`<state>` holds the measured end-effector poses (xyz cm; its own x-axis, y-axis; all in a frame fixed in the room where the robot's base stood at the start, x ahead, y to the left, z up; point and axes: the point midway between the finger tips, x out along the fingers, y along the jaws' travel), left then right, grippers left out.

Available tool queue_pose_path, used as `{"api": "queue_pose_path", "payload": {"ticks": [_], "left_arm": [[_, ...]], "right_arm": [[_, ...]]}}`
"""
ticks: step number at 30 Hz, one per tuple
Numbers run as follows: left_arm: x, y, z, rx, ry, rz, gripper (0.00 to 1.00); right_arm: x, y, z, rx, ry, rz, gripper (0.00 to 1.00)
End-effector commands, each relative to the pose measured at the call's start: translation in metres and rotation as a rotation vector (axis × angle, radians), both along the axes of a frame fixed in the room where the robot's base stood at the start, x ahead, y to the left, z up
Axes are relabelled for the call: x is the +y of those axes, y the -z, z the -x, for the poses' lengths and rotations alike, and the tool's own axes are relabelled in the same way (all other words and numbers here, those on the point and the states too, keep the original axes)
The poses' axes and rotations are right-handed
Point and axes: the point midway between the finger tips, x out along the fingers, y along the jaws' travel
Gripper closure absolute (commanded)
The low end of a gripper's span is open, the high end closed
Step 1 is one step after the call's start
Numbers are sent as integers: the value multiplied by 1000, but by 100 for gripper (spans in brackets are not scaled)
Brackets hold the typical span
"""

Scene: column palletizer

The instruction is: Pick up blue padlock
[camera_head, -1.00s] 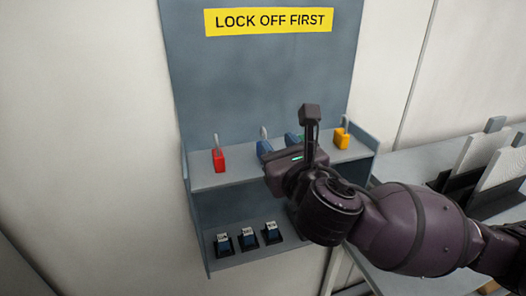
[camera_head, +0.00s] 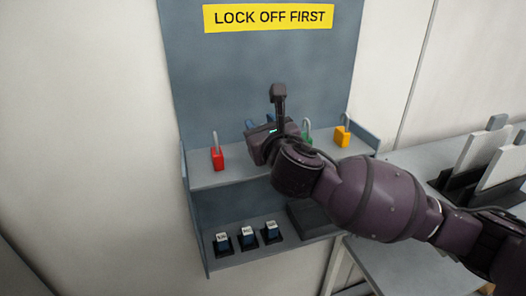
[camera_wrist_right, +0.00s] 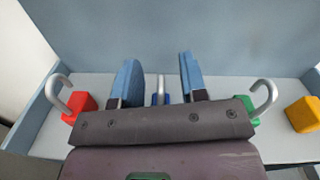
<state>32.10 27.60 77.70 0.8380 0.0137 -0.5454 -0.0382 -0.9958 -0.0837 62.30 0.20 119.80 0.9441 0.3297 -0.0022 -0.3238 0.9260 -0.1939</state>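The blue padlock (camera_wrist_right: 160,98) is on the upper shelf. In the right wrist view its grey shackle and a little of its blue body show between the two blue finger pads of my right gripper (camera_wrist_right: 159,78). The fingers are open, one on each side, with gaps to the shackle. The rest of the padlock's body is hidden behind the gripper housing. In the head view my right gripper (camera_head: 262,126) is at the shelf between the red and green padlocks and hides the blue one. My left gripper is not in view.
The red padlock (camera_head: 217,157) stands left of the gripper; the green padlock (camera_head: 307,137) and yellow padlock (camera_head: 342,136) stand right. A lower shelf holds several small labelled blue items (camera_head: 247,237). The back panel (camera_head: 200,90) rises behind, with a yellow sign (camera_head: 268,17).

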Motion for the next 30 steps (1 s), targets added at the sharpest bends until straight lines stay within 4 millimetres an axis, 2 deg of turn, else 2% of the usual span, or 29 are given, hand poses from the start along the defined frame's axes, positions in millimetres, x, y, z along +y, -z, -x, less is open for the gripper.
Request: {"api": "queue_pose_path", "payload": {"ticks": [4,12,20,30], "left_arm": [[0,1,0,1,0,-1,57],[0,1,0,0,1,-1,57],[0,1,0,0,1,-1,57],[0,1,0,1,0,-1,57]], "right_arm": [[4,0,-11,-1,0,0,61],[5,-1,-13,-1,-1,0,61],[4,-1,-13,-1,-1,0,100],[5,-1,-13,-1,-1,0,100]]}}
